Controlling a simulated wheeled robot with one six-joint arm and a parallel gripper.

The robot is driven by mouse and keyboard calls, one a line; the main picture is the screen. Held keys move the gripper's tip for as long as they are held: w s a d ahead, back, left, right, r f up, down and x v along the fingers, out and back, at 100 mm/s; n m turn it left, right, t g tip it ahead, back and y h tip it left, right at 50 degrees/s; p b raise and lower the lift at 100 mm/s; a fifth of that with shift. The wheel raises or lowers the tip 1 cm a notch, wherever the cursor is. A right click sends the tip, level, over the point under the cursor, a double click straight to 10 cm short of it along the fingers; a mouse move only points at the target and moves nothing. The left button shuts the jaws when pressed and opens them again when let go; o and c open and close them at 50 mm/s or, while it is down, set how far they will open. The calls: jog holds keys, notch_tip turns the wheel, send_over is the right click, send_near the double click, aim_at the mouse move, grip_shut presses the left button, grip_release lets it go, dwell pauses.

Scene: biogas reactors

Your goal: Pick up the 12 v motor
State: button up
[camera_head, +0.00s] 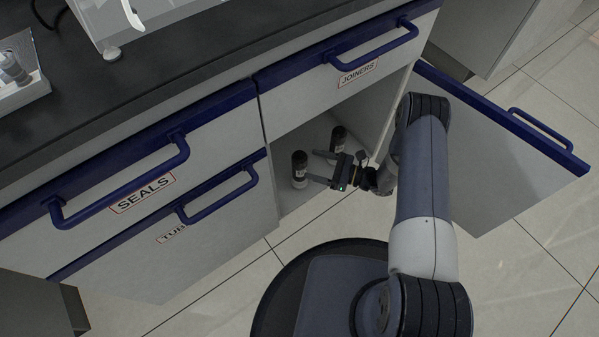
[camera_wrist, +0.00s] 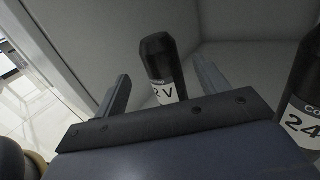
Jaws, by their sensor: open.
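The 12 V motor (camera_head: 299,169) is a black cylinder with a white label, standing upright inside the open cabinet. In the wrist view, the 12 V motor (camera_wrist: 162,68) appears between my finger tips, with "2 V" readable on its label. My gripper (camera_head: 312,166) is open and reaches into the cabinet from the right, level with the motor. In the wrist view, my gripper (camera_wrist: 160,72) has a finger on each side of the motor, with gaps showing. The motor's lower part is hidden behind the gripper body. I cannot tell how far it sits between the fingers.
A similar motor marked 24 (camera_wrist: 302,105) stands to the right in the wrist view; it is the rear motor (camera_head: 338,140) in the head view. The JOINERS drawer (camera_head: 300,95) is above. The open cabinet door (camera_head: 490,150) is at right, the TUB-labelled drawer (camera_head: 150,255) at left.

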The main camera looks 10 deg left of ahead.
aim_at(299, 158)
jog(key=a, duration=0.2)
jog(key=a+b, duration=0.1)
jog(key=a, duration=0.2)
jog(key=a+b, duration=0.1)
jog(key=a, duration=0.1)
jog(key=shift+w+a+f, duration=0.25)
jog(key=shift+w+a, duration=0.05)
jog(key=shift+w, duration=0.05)
grip_shut()
dwell(0.5)
